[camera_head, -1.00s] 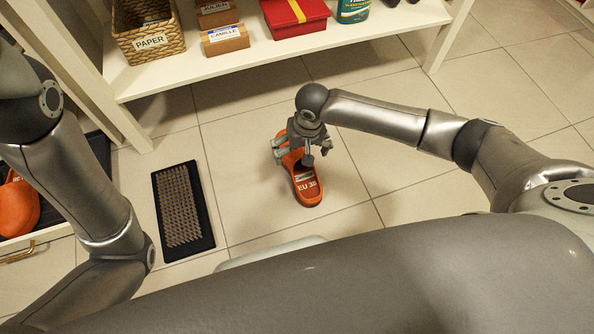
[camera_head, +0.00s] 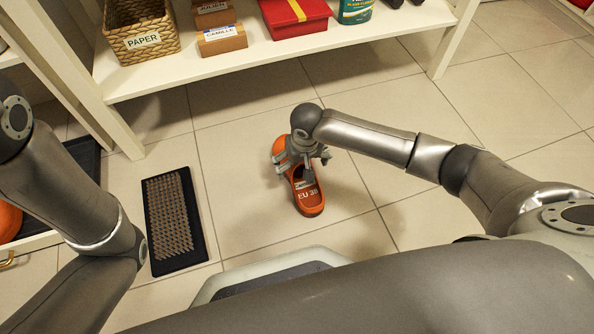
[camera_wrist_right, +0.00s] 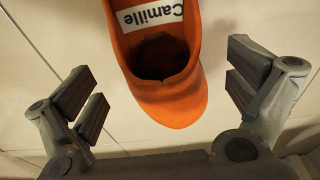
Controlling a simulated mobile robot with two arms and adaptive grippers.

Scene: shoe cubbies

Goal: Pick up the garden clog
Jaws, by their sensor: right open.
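The orange garden clog (camera_head: 309,203) lies on the tiled floor in the head view, with "EU 38" on its near part and a white label inside.
A black brush mat (camera_head: 173,220) lies on the floor left of the clog. A white shelf (camera_head: 270,62) behind holds a wicker "PAPER" basket (camera_head: 143,35), cardboard boxes, a red box (camera_head: 295,17) and a teal container (camera_head: 355,10). Another orange shoe (camera_head: 8,222) is at the left edge. Floor right of the clog is clear.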

